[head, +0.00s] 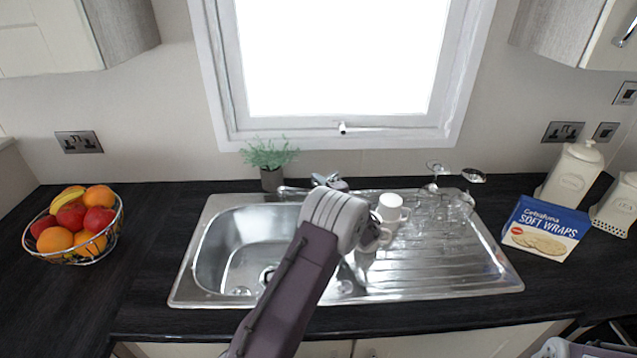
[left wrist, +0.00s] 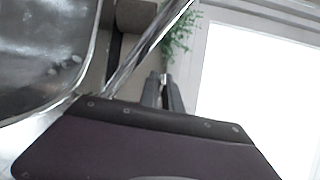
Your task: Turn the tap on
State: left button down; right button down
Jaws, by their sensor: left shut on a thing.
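The chrome tap (head: 328,180) stands behind the sink, its spout (head: 292,190) reaching left over the steel basin (head: 225,245). In the left wrist view the spout (left wrist: 150,48) crosses as a long shiny bar. My left gripper (left wrist: 163,90) has its two dark fingers close together, shut on a small chrome part that looks like a tap handle (left wrist: 163,76). In the head view my left wrist hides the fingers and part of the tap base. I see no water from the spout. My right gripper's fingers are not in view.
White cups (head: 390,208) and upturned glasses (head: 440,208) stand on the drainer (head: 440,270), right of my left wrist. A potted plant (head: 270,160) is behind the spout. A fruit basket (head: 72,226) stands left, a wraps box (head: 545,229) right.

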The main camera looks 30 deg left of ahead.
pick_arm(q)
jog(key=shift+r, duration=0.15)
jog(key=shift+w+r+m+g+p, duration=0.15)
jog(key=shift+r+m+p, duration=0.15)
jog(key=shift+r+m, duration=0.15)
jog(key=shift+w+r+m+g+p, duration=0.15)
jog(key=shift+r+m+p, duration=0.1)
jog(key=shift+r+m, duration=0.15)
jog(key=shift+w+d+r+m+g+h+p, duration=0.1)
jog(key=shift+w+r+m+g+h+p, duration=0.2)
jog(key=shift+r+m+h+p, duration=0.4)
jog(key=shift+f+m, duration=0.15)
jog(key=shift+m, duration=0.1)
jog(key=c, duration=1.5)
grip_release()
jog(key=shift+c, duration=0.2)
jog(key=shift+f, duration=0.1)
